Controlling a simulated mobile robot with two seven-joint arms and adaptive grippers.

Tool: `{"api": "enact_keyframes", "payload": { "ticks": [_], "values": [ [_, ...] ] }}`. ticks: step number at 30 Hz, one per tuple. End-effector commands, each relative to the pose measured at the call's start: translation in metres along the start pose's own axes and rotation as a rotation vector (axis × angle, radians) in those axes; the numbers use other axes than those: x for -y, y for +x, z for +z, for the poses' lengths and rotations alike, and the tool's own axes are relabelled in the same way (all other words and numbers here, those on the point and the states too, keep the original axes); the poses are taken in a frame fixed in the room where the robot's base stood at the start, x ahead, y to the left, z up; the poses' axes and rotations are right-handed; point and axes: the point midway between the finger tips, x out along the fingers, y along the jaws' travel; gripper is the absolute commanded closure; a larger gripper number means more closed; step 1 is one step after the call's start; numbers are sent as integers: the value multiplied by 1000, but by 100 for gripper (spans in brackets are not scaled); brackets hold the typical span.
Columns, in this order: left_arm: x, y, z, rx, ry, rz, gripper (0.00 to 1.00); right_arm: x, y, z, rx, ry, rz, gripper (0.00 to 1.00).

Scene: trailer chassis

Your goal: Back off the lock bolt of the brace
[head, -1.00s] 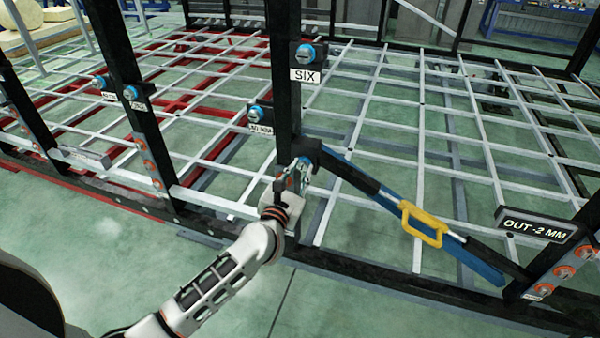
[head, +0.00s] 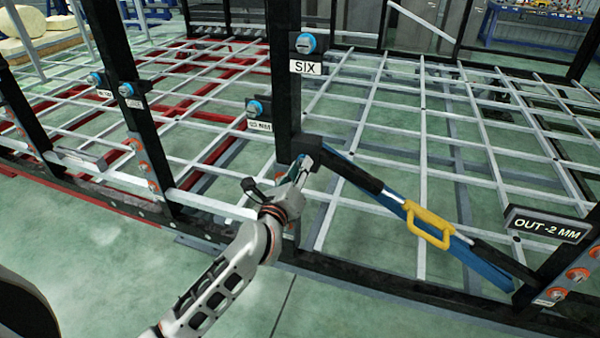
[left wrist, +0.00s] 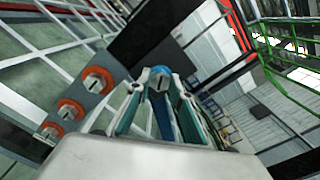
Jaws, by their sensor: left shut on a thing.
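The brace (head: 478,262) is a blue bar with a black sleeve and a yellow handle (head: 430,227). It slopes from a black upright post down to the right. My left gripper (head: 301,172) is at the brace's upper end, by the post. The left wrist view shows its fingers (left wrist: 156,100) shut around the lock bolt (left wrist: 160,79), a grey slotted head with a blue collar. In the head view my fingers hide most of that bolt. My right gripper is in neither view.
The post carries another blue-collared bolt (head: 306,43) above a SIX label (head: 306,68). A sign reading OUT -2 MM (head: 545,226) stands at the lower right. Orange bolts (left wrist: 97,80) line a nearby post. The chassis's black lower rail (head: 400,284) runs between my arm's side and the grid.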

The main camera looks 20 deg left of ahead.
Motion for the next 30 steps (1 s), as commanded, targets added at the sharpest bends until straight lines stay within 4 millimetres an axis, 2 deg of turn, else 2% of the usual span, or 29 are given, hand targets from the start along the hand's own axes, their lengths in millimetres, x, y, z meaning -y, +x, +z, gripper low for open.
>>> {"api": "enact_keyframes", "payload": {
  "ticks": [3,12,29,30],
  "values": [
    [1,1,2,6,-78,-4,100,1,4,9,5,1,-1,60],
    [1,1,2,5,-199,-4,100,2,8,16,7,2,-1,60],
    [3,1,3,4,-228,-5,100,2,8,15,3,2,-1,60],
    [3,1,3,4,-228,-5,74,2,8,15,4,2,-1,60]
  ]
}}
